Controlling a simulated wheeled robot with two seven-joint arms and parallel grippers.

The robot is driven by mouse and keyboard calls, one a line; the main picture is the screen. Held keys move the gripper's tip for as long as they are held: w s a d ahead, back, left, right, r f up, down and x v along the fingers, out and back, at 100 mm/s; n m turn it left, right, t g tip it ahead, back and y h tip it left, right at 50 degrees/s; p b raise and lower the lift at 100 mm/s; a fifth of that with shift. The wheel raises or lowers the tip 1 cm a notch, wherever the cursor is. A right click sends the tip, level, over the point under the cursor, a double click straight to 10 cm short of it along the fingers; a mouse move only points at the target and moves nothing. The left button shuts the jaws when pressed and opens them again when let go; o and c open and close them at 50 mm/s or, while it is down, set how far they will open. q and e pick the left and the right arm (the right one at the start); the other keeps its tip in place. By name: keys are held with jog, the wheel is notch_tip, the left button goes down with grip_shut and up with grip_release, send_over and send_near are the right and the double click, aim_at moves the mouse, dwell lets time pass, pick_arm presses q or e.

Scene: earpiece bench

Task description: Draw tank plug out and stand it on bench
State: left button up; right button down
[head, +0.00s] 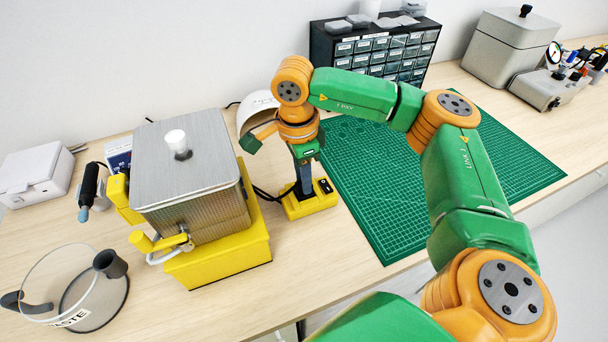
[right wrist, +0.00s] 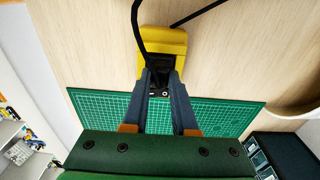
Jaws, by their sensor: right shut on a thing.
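The yellow socket block (head: 312,204) stands on the bench right of the metal tank (head: 190,150), with a dark panel on its top. My right gripper (head: 304,188) points down over the block with its fingers close together. In the right wrist view its fingertips (right wrist: 160,76) are shut on the dark tank plug (right wrist: 160,82), from which a black cable (right wrist: 143,35) runs off. The fingers mostly hide the plug, and I cannot tell whether it is still seated in the yellow block (right wrist: 163,40). My left gripper is not in view.
A green cutting mat (head: 370,190) lies right of the block, mostly bare. A clear waste bin (head: 90,300) stands at front left. A white dome (head: 257,103) and a drawer cabinet (head: 375,50) are behind. The tank's yellow base (head: 225,262) is close left.

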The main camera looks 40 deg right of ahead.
jog(key=shift+r, duration=0.1)
dwell(0.7)
jog(key=shift+r+p, duration=2.8)
jog(key=shift+r, duration=0.65)
jog(key=shift+a, duration=0.1)
